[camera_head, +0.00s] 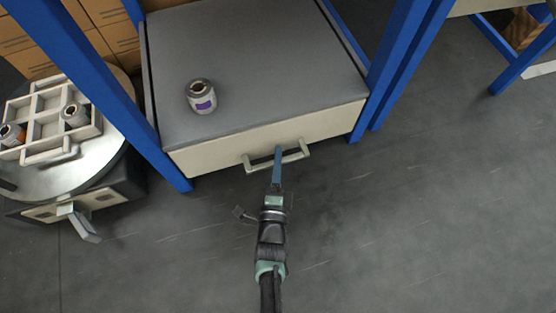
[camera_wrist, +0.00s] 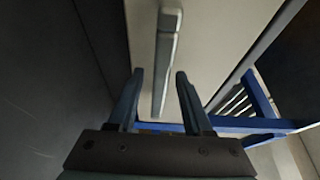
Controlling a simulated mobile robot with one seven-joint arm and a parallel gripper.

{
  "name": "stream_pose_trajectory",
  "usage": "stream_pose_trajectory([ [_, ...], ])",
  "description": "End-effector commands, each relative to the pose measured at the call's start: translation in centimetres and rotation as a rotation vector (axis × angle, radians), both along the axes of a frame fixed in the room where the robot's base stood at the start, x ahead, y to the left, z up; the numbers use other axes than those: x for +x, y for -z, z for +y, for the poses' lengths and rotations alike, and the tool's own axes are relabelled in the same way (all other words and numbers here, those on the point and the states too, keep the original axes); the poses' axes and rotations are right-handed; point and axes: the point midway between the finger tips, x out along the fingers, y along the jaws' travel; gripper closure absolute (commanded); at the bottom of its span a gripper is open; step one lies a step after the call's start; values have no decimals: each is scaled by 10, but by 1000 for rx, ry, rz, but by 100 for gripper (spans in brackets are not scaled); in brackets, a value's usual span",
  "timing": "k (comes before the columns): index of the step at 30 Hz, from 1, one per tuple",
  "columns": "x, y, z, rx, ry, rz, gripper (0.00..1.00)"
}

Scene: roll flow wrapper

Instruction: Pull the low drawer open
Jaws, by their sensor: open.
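The low drawer (camera_head: 215,153) has a cream front below a grey top, set between blue posts, and it looks closed. Its pale bar handle (camera_head: 255,161) sticks out from the front. My gripper (camera_head: 278,150) is at the middle of the handle, its fingers pointing at the drawer front. In the wrist view, the handle (camera_wrist: 165,60) runs lengthwise between the two open fingers of my gripper (camera_wrist: 160,75), and the drawer front (camera_wrist: 215,45) lies behind it. I cannot tell whether either finger touches the handle.
A roll with a purple label (camera_head: 201,96) stands on the grey top (camera_head: 265,60). At the left, a round metal table (camera_head: 50,183) carries a white divided tray (camera_head: 45,157) with rolls in it. Blue posts (camera_head: 398,50) flank the drawer. The floor (camera_head: 400,220) in front is clear.

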Motion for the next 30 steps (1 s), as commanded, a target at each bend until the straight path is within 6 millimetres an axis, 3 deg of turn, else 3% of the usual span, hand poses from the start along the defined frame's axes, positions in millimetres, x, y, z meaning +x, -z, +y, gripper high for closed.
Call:
stream_pose_trajectory([
  [2, 0, 0, 0, 0, 0, 0, 52],
  [10, 0, 0, 0, 0, 0, 0, 100],
  [30, -1, 0, 0, 0, 0, -1, 100],
])
